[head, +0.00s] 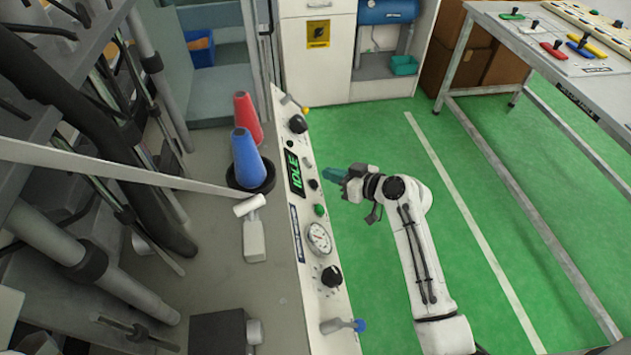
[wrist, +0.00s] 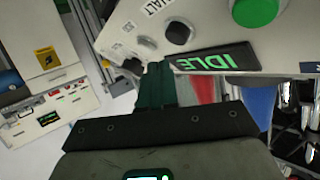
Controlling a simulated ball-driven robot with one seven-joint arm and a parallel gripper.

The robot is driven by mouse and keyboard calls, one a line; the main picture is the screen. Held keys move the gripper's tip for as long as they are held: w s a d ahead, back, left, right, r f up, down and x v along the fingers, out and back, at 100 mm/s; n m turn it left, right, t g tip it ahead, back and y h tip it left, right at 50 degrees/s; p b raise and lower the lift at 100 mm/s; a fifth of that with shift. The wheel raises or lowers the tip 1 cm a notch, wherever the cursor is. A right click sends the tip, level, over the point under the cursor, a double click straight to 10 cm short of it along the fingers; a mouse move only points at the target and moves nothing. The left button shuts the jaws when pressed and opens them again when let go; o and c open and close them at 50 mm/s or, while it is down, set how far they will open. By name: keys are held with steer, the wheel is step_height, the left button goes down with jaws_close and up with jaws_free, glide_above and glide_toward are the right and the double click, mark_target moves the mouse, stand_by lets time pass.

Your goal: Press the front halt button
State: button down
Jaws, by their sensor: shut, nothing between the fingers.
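The control panel's front face (head: 318,262) shows in the head view, left of my arm. A dark round button (wrist: 179,32) sits on it beside a label reading "HALT" (wrist: 156,6) in the wrist view. In the head view a small dark button (head: 313,184) shows beside the IDLE display (head: 295,172); it looks like the same one. My gripper (head: 333,174) is shut and empty, its teal fingers pointing at the panel, with a small apparent gap. In the wrist view the fingertips (wrist: 156,68) appear just below the dark button; contact cannot be told.
A green button (head: 319,210), a gauge (head: 319,238), black knobs (head: 332,276) and a blue-tipped lever (head: 343,325) are close by on the panel. Blue (head: 247,158) and red (head: 247,120) cones stand behind it. Green floor is clear to the right, up to a table (head: 520,45).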

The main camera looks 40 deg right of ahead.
steer(key=shift+s+d+r+p, duration=0.15)
steer(key=shift+s+d+r, duration=0.3)
steer(key=shift+d+r, duration=0.15)
steer(key=shift+s+d+r+p, duration=0.15)
steer(key=shift+s+d+r, duration=0.25)
steer(key=shift+d+r, duration=0.2)
